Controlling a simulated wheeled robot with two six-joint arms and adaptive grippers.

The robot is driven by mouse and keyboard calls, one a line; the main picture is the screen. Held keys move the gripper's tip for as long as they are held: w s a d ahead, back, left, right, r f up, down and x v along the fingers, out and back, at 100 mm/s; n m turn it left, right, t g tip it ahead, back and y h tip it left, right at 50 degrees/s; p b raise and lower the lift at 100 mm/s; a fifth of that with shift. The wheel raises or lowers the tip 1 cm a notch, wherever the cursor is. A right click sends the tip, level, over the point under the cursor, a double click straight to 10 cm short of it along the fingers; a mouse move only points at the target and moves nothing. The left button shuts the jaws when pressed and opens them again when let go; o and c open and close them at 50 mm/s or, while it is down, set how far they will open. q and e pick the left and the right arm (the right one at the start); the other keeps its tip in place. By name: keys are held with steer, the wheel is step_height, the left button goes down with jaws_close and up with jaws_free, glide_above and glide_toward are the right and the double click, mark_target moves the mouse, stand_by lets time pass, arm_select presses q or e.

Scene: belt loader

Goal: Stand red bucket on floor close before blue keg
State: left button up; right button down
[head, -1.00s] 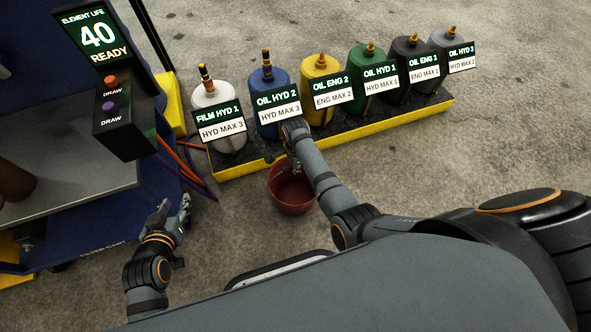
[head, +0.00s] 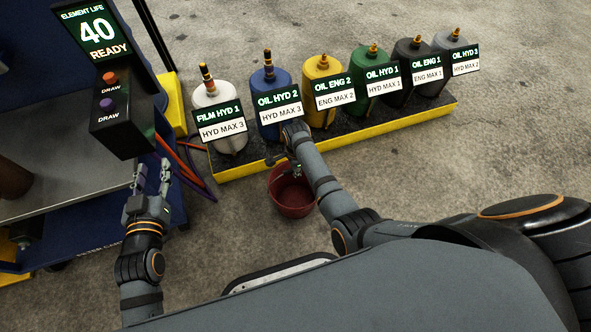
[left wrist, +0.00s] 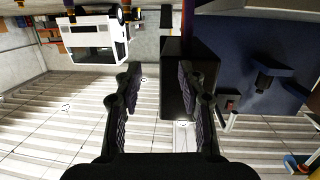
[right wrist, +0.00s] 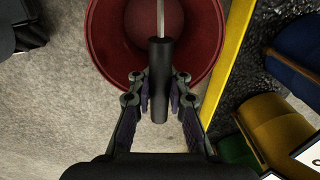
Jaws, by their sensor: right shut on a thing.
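The red bucket (head: 291,207) is in front of the yellow-edged rack, roughly before the blue keg (head: 268,87), which carries the signs OIL HYD 2 and HYD MAX 3. My right gripper (head: 294,168) is over the bucket. In the right wrist view the right gripper (right wrist: 159,92) is shut on the black grip of the bucket's handle, with the bucket (right wrist: 103,42) beyond it. I cannot tell whether the bucket's base touches the floor. My left gripper (head: 151,176) is open and empty at the left; its spread fingers (left wrist: 160,80) also show in the left wrist view.
The rack (head: 235,169) bears a white keg (head: 212,95) left of the blue one and a yellow keg (head: 322,68) right of it, then several more. A blue cart with a display box (head: 123,125) stands at left, close to my left gripper. Hoses hang beside it.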

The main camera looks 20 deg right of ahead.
arm_select(q)
steer(key=shift+w+r, duration=0.1)
steer(key=shift+r, duration=0.3)
arm_select(e)
steer(key=shift+f, duration=0.15)
steer(key=c, duration=1.3)
jaws_free()
arm_select(q)
steer(key=shift+r+t, duration=0.1)
steer(key=shift+t, duration=0.2)
